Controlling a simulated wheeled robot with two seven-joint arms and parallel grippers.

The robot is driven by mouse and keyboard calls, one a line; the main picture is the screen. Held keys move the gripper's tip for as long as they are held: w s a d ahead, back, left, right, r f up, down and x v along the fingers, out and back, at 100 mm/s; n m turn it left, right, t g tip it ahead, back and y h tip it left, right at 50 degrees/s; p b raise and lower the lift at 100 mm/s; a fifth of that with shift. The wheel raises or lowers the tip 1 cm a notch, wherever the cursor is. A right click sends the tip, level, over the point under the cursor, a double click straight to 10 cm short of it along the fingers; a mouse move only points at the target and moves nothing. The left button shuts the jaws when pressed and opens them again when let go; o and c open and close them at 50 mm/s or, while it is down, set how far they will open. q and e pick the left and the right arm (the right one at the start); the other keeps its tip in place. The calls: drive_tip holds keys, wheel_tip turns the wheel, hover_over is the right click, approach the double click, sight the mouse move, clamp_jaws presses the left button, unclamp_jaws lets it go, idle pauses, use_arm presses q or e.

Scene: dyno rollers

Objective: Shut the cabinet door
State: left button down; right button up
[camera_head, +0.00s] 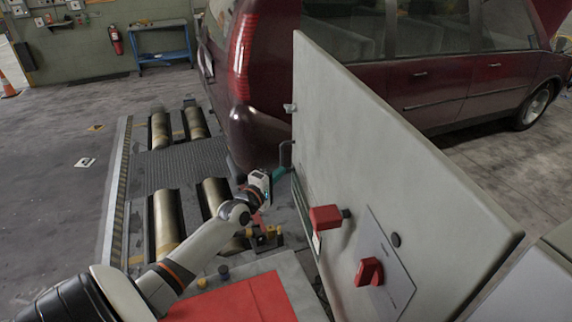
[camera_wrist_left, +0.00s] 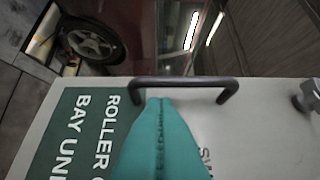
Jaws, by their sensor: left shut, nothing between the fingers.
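The cabinet door (camera_head: 375,160) is a large pale grey panel standing open, on edge, in the middle right of the head view. A red switch (camera_head: 369,272) and a red block (camera_head: 325,217) are on the side facing me. A dark bar handle (camera_head: 286,152) sticks out at its left edge. It also shows in the wrist view (camera_wrist_left: 185,82), on a pale face with a green lettered sign (camera_wrist_left: 85,130). My left gripper (camera_head: 278,173), teal-tipped, is shut and empty beside the handle. Its fingertips (camera_wrist_left: 160,105) overlap the handle in the wrist view; I cannot tell whether they touch. My right gripper is out of view.
A dark red car (camera_head: 430,85) stands just behind the door. Metal rollers (camera_head: 167,225) lie in the floor left of my left arm. A red surface (camera_head: 240,300) is low in front. A blue bench (camera_head: 163,55) stands far back. Open floor lies left.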

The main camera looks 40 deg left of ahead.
sight(294, 160)
use_arm(q)
drive_tip(key=w, duration=0.3)
drive_tip(key=shift+w+a, duration=0.25)
drive_tip(key=shift+w, duration=0.35)
